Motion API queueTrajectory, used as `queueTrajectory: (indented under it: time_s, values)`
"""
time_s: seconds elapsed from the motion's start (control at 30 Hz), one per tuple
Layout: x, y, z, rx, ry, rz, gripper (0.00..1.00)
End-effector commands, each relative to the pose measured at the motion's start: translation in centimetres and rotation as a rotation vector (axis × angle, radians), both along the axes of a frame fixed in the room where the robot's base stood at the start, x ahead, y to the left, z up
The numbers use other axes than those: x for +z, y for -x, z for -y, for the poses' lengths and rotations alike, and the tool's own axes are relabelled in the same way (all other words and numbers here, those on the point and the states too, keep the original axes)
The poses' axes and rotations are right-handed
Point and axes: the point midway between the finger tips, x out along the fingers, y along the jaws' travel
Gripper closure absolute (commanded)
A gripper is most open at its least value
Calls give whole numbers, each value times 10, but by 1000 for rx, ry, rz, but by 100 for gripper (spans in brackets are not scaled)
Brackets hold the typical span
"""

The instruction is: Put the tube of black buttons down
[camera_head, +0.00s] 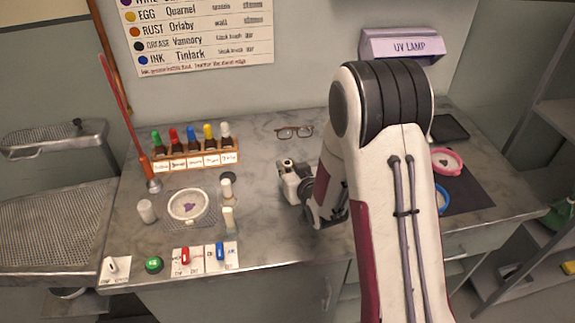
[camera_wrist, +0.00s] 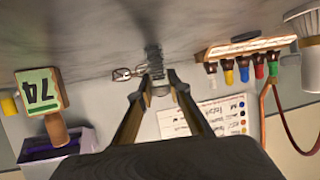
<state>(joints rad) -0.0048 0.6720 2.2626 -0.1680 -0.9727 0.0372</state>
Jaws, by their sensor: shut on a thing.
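My gripper (camera_wrist: 160,82) is closed in the wrist view. Its two fingers converge on a dark grey, banded, narrow thing (camera_wrist: 153,58), which looks like the tube of black buttons. The tube reaches past the fingertips, close to the counter. Whether its end touches the counter cannot be told. In the head view my arm covers most of the gripper, and the tube cannot be made out clearly there.
Eyeglasses (camera_head: 294,132) lie behind the gripper. A wooden rack (camera_head: 197,159) of dropper bottles, a round white dish (camera_head: 188,205) and small white containers stand left. Right are a dark mat (camera_head: 470,190) and a pink ring (camera_head: 447,161). Counter (camera_head: 262,215) left of the gripper is clear.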

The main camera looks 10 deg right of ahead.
Motion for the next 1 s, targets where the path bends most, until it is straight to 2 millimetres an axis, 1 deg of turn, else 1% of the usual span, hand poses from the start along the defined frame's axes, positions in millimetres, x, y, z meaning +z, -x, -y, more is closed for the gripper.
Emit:
queueTrajectory:
  time_s: [0.03,0.1,0.47,0.63,0.83,1.0]
  values:
    - [-1,0,0,0,0,0,80]
    - [0,0,0,0,0,0,65]
    - [0,0,0,0,0,0,65]
    - [3,0,0,0,0,0,65]
    - [9,14,3,-1,0,0,65]
    - [16,31,5,-1,0,0,65]
